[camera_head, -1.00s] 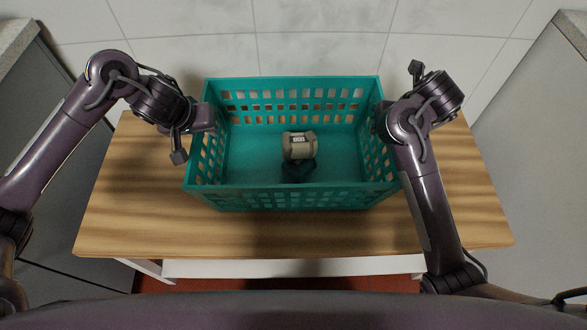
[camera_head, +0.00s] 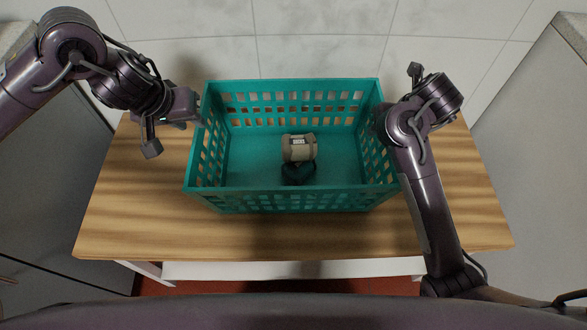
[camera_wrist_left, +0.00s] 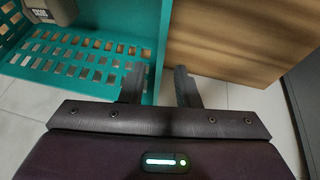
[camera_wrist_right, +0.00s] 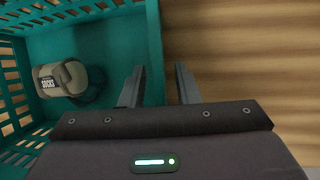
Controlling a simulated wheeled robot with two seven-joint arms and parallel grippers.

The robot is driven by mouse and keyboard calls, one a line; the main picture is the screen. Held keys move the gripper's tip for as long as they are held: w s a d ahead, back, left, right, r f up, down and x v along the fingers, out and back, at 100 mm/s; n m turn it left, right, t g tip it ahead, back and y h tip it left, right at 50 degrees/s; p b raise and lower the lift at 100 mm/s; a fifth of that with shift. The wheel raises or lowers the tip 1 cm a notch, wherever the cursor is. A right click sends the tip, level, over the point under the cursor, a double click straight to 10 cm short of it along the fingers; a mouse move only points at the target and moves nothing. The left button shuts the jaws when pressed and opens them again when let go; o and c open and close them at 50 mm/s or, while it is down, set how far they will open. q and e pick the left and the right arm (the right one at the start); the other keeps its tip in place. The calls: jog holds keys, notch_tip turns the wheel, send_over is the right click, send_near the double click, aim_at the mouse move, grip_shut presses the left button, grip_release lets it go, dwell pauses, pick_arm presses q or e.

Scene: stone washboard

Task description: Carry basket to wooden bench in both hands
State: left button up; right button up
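The teal basket (camera_head: 290,198) stands upright on a wood-topped table (camera_head: 290,235) with a white frame. Inside it lie a beige roll with a label (camera_head: 298,148) reading "SOCKS" and a dark teal item (camera_head: 297,174). My left gripper (camera_head: 196,107) is open at the basket's left rim; in the left wrist view (camera_wrist_left: 159,86) the side wall lines up between its fingers, but its depth is unclear. My right gripper (camera_wrist_right: 157,84) is open at the right side, with the wall between its fingers. In the head view its fingertips are mostly hidden. No other bench is visible.
A white tiled wall (camera_head: 320,45) stands close behind the table. Grey cabinets flank it, one at the left (camera_head: 50,190) and one at the right (camera_head: 540,150). Bare table top shows in front of the basket and on both sides.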

pick_arm(q)
jog(key=shift+v, duration=1.8)
pick_arm(e)
jog(key=v, duration=0.7)
jog(key=shift+r, duration=0.2)
jog(key=shift+s, duration=0.15)
